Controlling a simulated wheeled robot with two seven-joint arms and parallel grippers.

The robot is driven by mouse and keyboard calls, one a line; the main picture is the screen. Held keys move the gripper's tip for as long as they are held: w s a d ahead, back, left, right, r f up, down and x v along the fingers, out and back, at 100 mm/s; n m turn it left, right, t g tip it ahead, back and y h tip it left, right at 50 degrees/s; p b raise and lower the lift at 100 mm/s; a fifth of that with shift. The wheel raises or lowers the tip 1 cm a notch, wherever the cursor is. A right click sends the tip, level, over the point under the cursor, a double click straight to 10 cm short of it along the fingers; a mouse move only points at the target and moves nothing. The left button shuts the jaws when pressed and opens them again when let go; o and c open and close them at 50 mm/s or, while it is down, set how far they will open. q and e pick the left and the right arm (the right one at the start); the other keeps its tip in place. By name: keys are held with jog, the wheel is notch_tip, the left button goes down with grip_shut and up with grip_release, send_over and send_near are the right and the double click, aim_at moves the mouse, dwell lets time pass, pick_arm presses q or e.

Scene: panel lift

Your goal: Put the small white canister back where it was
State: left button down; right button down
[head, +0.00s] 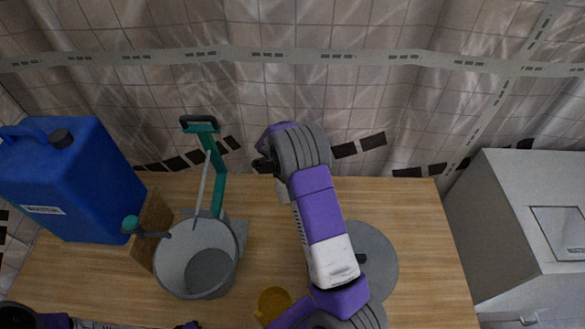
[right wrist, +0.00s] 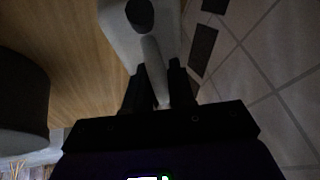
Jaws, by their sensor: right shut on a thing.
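The small white canister (right wrist: 172,28), with a black cap and a slim handle, is in front of my right gripper (right wrist: 157,84) in the right wrist view. The gripper's dark fingers are shut on the handle. In the head view only a pale sliver of the canister (head: 283,191) shows beside my right wrist, near the table's back edge.
A blue jerrycan (head: 75,190) stands at the back left. A grey bucket (head: 192,283) stands beside a teal-handled tool (head: 217,165). A yellow mug (head: 272,303) is near the front. A grey cabinet (head: 500,215) stands right.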

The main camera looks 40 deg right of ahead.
jog(key=c, duration=1)
grip_release()
jog(key=shift+o, duration=0.2)
jog(key=v, duration=1.2)
jog(key=shift+p, duration=0.4)
